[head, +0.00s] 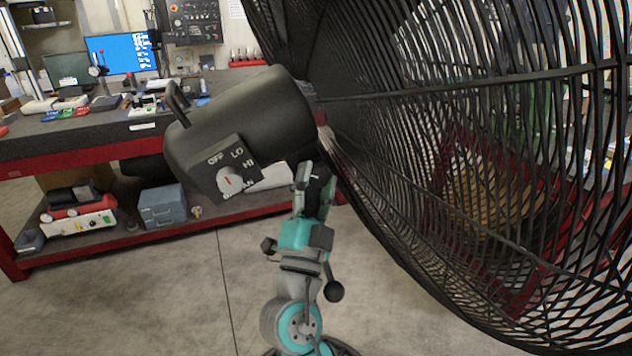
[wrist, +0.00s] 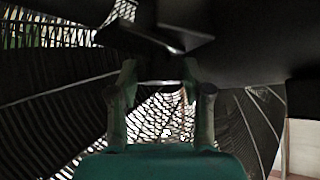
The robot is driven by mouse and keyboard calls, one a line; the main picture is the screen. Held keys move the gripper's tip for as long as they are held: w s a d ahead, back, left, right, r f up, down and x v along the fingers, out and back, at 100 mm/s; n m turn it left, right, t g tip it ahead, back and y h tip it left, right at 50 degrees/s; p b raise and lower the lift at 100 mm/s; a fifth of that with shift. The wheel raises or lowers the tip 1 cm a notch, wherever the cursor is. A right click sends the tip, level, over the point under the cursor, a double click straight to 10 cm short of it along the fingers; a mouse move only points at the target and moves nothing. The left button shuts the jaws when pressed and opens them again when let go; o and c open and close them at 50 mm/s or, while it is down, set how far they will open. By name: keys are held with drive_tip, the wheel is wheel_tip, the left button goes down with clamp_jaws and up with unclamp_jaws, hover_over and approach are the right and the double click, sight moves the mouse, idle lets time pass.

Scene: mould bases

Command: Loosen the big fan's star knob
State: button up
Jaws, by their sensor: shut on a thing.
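The big fan shows in the head view, with its black wire cage (head: 480,150) filling the right side and its dark motor housing (head: 250,120) left of the cage. A dial (head: 230,180) marked OFF, LO and HI is on the housing's end. My gripper (head: 315,178) points up beneath the housing, close to the cage. In the wrist view my gripper (wrist: 160,78) has its two fingers around a dark part, which looks like the star knob (wrist: 172,38). The knob is in shadow, and its shape is hard to make out. In the head view my fingers mostly hide it.
A workbench (head: 80,140) with a red edge stands behind at the left, bearing a monitor (head: 118,54) and tools. A grey-blue box (head: 162,207) sits on its lower shelf. The cage closely bounds my gripper's right side. Bare floor (head: 150,290) lies left of my arm.

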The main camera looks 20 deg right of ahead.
drive_tip(key=o, duration=1.2)
drive_tip(key=shift+c, duration=0.2)
drive_tip(key=v, duration=0.7)
drive_tip(key=shift+s+f, duration=0.15)
drive_tip(key=shift+s, duration=0.05)
drive_tip(key=shift+a, duration=0.1)
